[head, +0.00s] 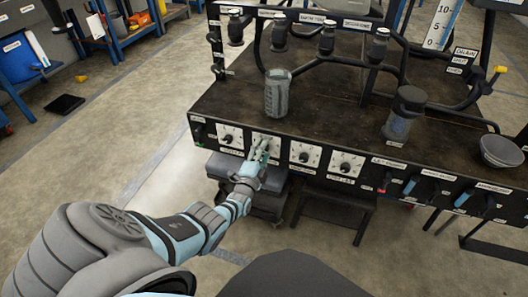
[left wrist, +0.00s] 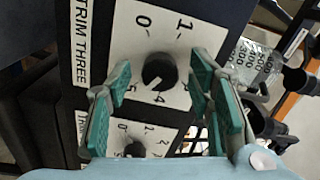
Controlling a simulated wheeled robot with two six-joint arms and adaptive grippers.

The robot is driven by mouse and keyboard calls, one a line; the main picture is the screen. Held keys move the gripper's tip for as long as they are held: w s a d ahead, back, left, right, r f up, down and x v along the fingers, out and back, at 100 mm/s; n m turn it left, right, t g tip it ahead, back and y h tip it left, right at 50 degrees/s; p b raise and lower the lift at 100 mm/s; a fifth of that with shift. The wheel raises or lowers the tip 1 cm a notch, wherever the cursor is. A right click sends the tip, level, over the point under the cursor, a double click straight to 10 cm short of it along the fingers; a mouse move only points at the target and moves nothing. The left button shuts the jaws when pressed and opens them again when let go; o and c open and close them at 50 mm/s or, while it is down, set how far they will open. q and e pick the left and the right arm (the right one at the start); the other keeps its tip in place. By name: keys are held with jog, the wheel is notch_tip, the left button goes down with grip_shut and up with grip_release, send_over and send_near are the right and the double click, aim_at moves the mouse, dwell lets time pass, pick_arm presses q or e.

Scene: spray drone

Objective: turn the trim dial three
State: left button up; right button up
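The trim three dial is a black round knob (left wrist: 160,71) on a white plate marked with numbers, with "TRIM THREE" printed along its side in the left wrist view. In the head view its plate (head: 259,137) appears to be the second from the left on the bench's front panel, partly covered by my fingers. My left gripper (head: 262,154) is in front of that plate. In the left wrist view its teal-padded fingers (left wrist: 163,88) are apart on either side of the knob, with visible gaps and nothing held. The knob's exact setting is unclear. My right gripper is not in view.
Another trim dial (left wrist: 135,149) is close by in the left wrist view. More dials (head: 305,155) and switches line the panel. A clear measuring cup (head: 278,93) stands on the bench (head: 330,115) above the dial. A dark wheeled stand (head: 265,200) is below the panel.

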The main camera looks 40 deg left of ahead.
pick_arm(q)
jog(key=shift+s, duration=0.1)
jog(key=v, duration=1.2)
